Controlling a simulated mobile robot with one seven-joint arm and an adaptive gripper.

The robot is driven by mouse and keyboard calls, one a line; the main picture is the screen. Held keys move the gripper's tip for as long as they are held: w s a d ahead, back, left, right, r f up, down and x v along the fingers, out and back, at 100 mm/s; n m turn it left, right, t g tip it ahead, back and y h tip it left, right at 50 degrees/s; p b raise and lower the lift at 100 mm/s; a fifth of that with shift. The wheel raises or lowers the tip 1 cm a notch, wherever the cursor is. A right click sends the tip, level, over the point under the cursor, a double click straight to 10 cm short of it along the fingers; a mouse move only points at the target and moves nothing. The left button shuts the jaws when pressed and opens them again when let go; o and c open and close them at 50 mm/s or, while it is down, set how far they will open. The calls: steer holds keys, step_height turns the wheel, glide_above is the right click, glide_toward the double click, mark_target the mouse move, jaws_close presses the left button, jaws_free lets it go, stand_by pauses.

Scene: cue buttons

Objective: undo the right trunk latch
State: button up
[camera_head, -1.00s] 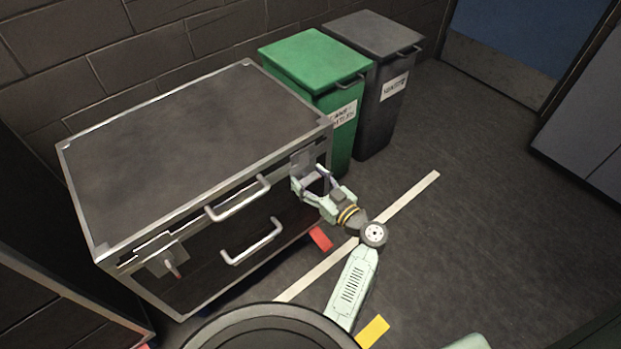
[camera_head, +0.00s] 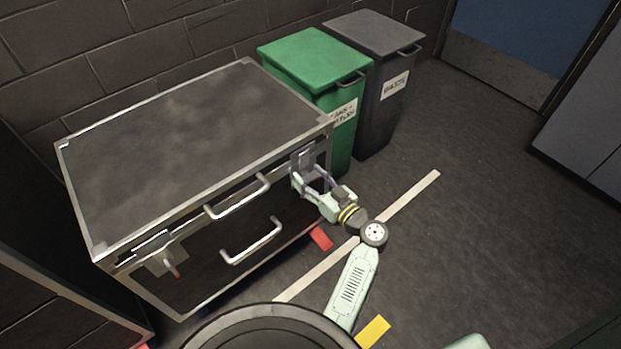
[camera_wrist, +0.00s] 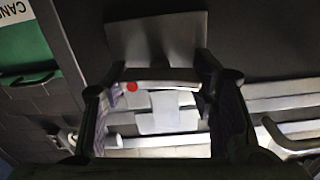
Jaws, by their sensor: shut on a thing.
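The trunk (camera_head: 190,140) is a large dark case with pale metal edges, and its lid is down. The right trunk latch (camera_head: 303,158) is a grey plate on the front near the right corner. In the wrist view its plate (camera_wrist: 155,38) is above a pale bar with a red spot (camera_wrist: 131,87). My gripper (camera_head: 311,177) is at this latch, shut on it, with one finger on each side of the pale bar in the wrist view (camera_wrist: 163,82). The fingers partly hide the latch in the head view.
The left latch (camera_head: 163,262) has a red-tipped lever. Two metal handles, an upper one (camera_head: 238,203) and a lower one (camera_head: 252,246), project from the trunk's front. A green bin (camera_head: 312,60) and a dark grey bin (camera_head: 375,40) stand right of the trunk. The floor farther right is clear.

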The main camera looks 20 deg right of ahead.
steer(key=m+b, duration=0.1)
steer(key=m, duration=0.3)
steer(key=shift+f, duration=0.1)
steer(key=m, duration=0.4)
steer(key=m+p, duration=0.1)
steer(key=m, duration=0.3)
steer(key=shift+d, duration=0.1)
steer(key=shift+f+m+p, duration=0.1)
steer(key=shift+m+p, duration=0.9)
steer(key=shift+m, duration=1.2)
steer(key=o, duration=1.2)
steer(key=v, duration=1.2)
